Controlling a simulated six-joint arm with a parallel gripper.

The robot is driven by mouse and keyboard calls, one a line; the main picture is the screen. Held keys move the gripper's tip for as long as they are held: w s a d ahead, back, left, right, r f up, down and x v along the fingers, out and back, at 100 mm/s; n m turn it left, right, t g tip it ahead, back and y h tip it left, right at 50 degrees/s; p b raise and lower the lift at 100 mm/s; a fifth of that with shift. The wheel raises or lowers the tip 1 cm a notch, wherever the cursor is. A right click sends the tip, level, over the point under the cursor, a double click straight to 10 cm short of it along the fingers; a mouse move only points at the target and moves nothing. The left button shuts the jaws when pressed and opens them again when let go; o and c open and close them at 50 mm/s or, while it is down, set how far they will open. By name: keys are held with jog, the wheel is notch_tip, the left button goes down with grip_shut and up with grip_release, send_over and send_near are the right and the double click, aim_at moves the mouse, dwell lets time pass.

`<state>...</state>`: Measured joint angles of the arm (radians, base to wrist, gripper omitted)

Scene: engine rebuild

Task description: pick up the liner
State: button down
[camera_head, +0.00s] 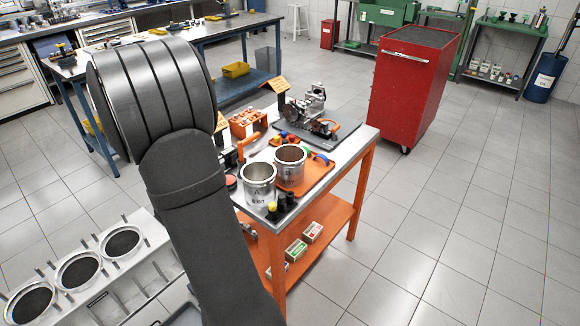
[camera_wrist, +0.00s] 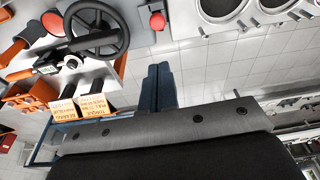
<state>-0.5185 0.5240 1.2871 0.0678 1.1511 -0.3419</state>
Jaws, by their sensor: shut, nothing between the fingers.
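Two silver cylinders that look like liners (camera_head: 258,185) (camera_head: 290,163) stand upright side by side on the orange cart's top, with dark lettering on their walls. The left one is nearer the cart's front edge; the right one stands on an orange tray. I cannot tell which one is the task's liner. My gripper (camera_wrist: 160,72) shows in the wrist view with its two blue-grey fingers shut together and nothing between them. It points over the floor between the cart's things and a block with round bores. In the head view my gripper is hidden behind my arm.
The orange cart (camera_head: 361,134) also bears an engine part (camera_head: 310,105), small black-and-yellow parts and orange holders. A pale block with dark round bores (camera_head: 77,270) stands at lower left. A black handwheel (camera_wrist: 95,28) shows in the wrist view. A red cabinet (camera_head: 410,90) stands behind.

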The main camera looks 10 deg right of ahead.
jog(key=c, duration=1.6)
grip_release()
jog(key=n+g+h, duration=0.1)
jog(key=n+h, duration=0.1)
jog(key=n, duration=0.8)
send_near(296, 163)
notch_tip(296, 163, down, 9)
jog(key=shift+w+d+f, duration=0.1)
jog(key=shift+w+f, duration=0.05)
jog(key=shift+w+a+f, duration=0.1)
jog(key=shift+a+f, duration=0.1)
jog(key=shift+f, duration=1.2)
jog(key=shift+w+a+f, duration=0.1)
jog(key=shift+a+f, duration=0.1)
jog(key=shift+f, duration=1.25)
